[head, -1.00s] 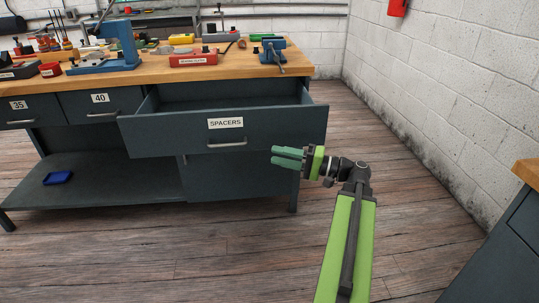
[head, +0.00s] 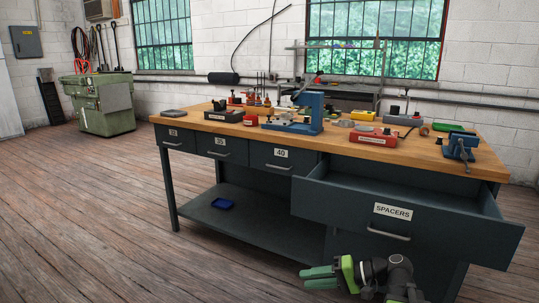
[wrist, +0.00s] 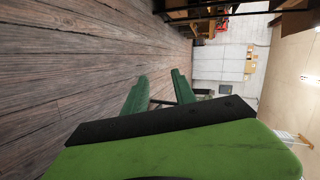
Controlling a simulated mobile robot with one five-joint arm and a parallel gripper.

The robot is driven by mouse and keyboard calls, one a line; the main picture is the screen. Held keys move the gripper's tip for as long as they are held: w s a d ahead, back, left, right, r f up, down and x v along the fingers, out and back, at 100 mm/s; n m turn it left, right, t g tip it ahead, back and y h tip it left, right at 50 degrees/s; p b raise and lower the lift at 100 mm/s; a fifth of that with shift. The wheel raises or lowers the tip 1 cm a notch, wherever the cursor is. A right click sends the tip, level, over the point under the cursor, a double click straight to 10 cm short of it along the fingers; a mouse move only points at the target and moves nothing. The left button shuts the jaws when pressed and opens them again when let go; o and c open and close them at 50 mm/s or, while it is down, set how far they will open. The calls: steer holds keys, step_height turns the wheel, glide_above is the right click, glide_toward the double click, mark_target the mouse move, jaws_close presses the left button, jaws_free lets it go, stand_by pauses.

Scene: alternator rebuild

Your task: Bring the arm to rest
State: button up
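My gripper (head: 308,277) is at the bottom of the head view, in front of the bench and below the SPACERS drawer. Its green fingers point left in the picture. The wrist view shows the two fingers (wrist: 160,76) apart with nothing between them, so it is open and empty. Only the end of my arm shows in the head view; the rest is below the picture.
The SPACERS drawer (head: 393,212) stands pulled out from the workbench (head: 235,130), just above my gripper. Open wooden floor (head: 90,210) stretches to the left. A green machine (head: 103,104) stands at the back left.

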steer(key=s+a+f+n+g+h, duration=0.2)
steer(key=s+a+f+g+h, duration=0.2)
steer(key=a+f+h, duration=0.5)
steer(key=d+f+h, duration=0.2)
steer(key=d+f, duration=0.1)
steer(key=d, duration=0.3)
steer(key=d+f+h, duration=0.2)
steer(key=d+f, duration=0.1)
steer(key=d, duration=0.4)
step_height(320, 180, up, 38)
steer(key=p, duration=3.8)
steer(key=shift+a, duration=0.15)
